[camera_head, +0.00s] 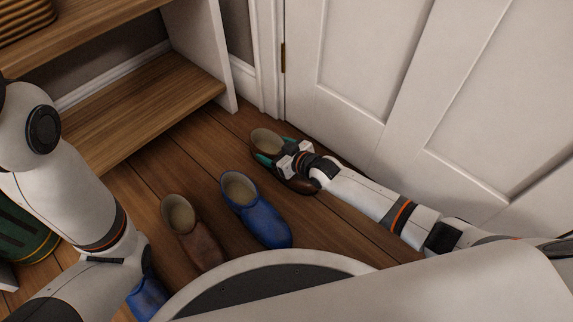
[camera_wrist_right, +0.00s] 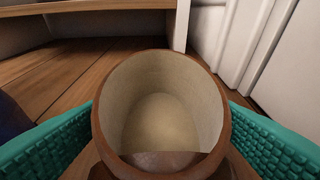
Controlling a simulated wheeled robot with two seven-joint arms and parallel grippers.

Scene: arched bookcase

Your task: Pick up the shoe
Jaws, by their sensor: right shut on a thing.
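A brown shoe (camera_head: 266,138) with a pale lining is on the wooden floor near the white door, its opening toward the bookcase. My right gripper (camera_head: 278,156) is shut on this shoe, with its teal finger pads on either side. In the right wrist view, the shoe's round opening (camera_wrist_right: 162,112) fills the middle, with a teal pad at its left and right. Whether the shoe touches the floor I cannot tell. My left arm is at the left in the head view, but its gripper is not clearly seen.
Another brown shoe (camera_head: 196,236) and a blue shoe (camera_head: 262,218) stand on the floor to the left. A second blue shoe (camera_head: 147,298) is partly hidden by my left arm. The wooden shelf (camera_head: 150,105) is behind, the white door (camera_head: 400,90) close on the right.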

